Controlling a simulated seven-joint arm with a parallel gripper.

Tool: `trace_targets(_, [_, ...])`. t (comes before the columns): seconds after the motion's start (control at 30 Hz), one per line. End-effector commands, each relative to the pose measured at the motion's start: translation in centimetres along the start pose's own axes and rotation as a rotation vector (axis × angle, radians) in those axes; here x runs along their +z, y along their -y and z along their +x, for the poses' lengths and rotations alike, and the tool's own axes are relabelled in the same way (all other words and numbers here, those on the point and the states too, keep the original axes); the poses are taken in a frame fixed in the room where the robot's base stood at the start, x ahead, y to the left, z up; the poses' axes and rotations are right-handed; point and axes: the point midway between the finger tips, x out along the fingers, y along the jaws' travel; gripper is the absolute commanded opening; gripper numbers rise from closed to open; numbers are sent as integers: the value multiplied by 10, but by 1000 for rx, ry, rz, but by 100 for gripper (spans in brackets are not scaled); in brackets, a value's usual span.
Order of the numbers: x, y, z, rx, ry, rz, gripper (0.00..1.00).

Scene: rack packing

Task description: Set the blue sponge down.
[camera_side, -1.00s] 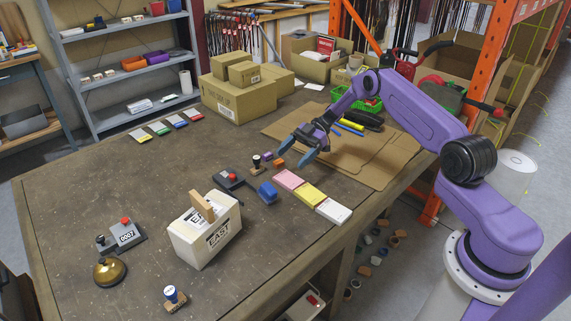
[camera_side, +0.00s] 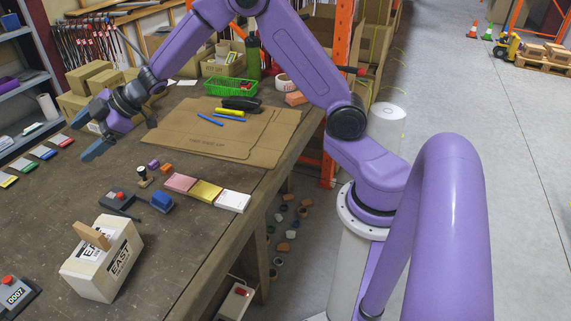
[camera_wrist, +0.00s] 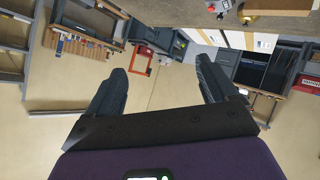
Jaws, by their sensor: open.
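My gripper (camera_side: 90,133) is raised over the far left of the table, in front of the stacked cardboard boxes. In the wrist view its two dark fingers (camera_wrist: 162,82) are wide apart with nothing between them. I cannot clearly make out a blue sponge. A small blue item (camera_side: 162,201) sits on the table beside a dark device with a red button (camera_side: 117,199), to the right of and nearer than my gripper. I cannot tell whether it is the sponge.
Pink, yellow and white pads (camera_side: 207,192) lie in a row near the table edge. A flat cardboard sheet (camera_side: 205,133) covers the table behind them. A white box with a wooden handle (camera_side: 101,262) stands at the front. Cardboard boxes (camera_side: 90,77) stand at the back left.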

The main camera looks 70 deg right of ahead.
Motion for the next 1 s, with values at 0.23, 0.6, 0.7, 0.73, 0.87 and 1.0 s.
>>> trace_targets(0.23, [-27, 89, -83, 17, 254, 94, 86])
trace_targets(0.6, [38, 253, -264, -282, 723, 162, 86])
trace_targets(0.7, [56, 280, -304, -372, 814, 152, 86])
trace_targets(0.73, [60, 286, -313, -393, 834, 149, 86])
trace_targets(0.87, [72, 300, -336, -451, 890, 140, 86])
trace_targets(1.0, [74, 303, -341, -463, 902, 138, 86])
